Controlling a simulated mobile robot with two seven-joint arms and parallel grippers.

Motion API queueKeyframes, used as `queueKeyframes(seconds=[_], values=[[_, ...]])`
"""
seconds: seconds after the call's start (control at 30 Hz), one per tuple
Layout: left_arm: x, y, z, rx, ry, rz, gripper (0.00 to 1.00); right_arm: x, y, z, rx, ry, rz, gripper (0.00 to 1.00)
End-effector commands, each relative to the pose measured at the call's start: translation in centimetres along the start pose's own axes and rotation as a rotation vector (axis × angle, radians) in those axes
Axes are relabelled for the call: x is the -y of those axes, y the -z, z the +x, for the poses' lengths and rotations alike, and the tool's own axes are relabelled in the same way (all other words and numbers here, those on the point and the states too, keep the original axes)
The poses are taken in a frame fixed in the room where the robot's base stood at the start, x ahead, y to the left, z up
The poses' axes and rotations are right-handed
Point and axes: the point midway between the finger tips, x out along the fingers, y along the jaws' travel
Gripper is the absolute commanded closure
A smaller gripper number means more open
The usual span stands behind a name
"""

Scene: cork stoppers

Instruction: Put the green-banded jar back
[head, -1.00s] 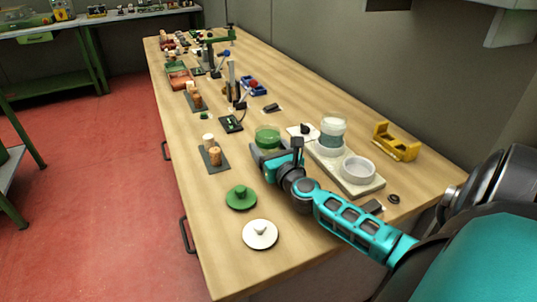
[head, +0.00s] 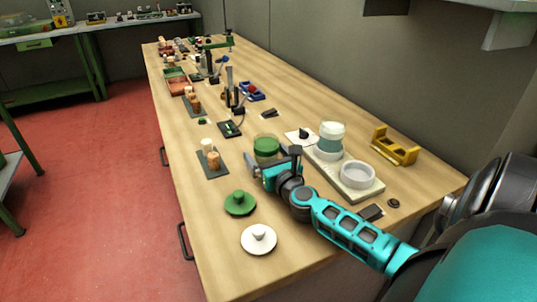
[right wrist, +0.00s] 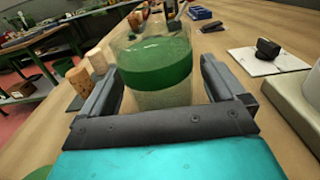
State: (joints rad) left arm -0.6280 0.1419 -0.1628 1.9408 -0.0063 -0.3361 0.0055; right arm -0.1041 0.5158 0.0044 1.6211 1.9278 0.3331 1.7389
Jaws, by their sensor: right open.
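The green-banded jar (head: 266,147) is a clear jar with a wide green band, upright over the table. My right gripper (head: 273,160) is open, with its fingers on either side of the jar. The right wrist view shows the jar (right wrist: 155,65) between the two spread fingers (right wrist: 165,88), with a gap visible at the right. The jar's base is partly hidden by the gripper. My left gripper is out of view.
A green lid (head: 240,203) and a white lid (head: 258,239) lie near the front. Corks (head: 213,160) stand on a dark pad at the left. A yellow holder (head: 394,147) stands right of the stand. A white card with a black knob (head: 302,135) lies behind the gripper.

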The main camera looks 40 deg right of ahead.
Motion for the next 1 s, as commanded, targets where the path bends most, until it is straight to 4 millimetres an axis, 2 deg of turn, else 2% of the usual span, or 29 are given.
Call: queueKeyframes(seconds=[0.1,0.17,0.7,0.83,1.0], values=[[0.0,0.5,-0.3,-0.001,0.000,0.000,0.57,0.0,-0.7,0.0,0.001,-0.001,-0.001,0.03],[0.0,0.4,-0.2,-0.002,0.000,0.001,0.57,0.0,-0.2,-0.7,-0.002,-0.001,0.001,0.03],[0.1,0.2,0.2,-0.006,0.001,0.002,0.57,0.0,-0.1,-10.0,-0.003,0.000,0.001,0.03],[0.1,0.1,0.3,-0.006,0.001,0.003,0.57,0.0,-0.2,-11.3,-0.001,0.000,0.001,0.03],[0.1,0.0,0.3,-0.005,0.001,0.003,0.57,0.0,-0.3,-12.0,0.000,0.000,0.000,0.03]])
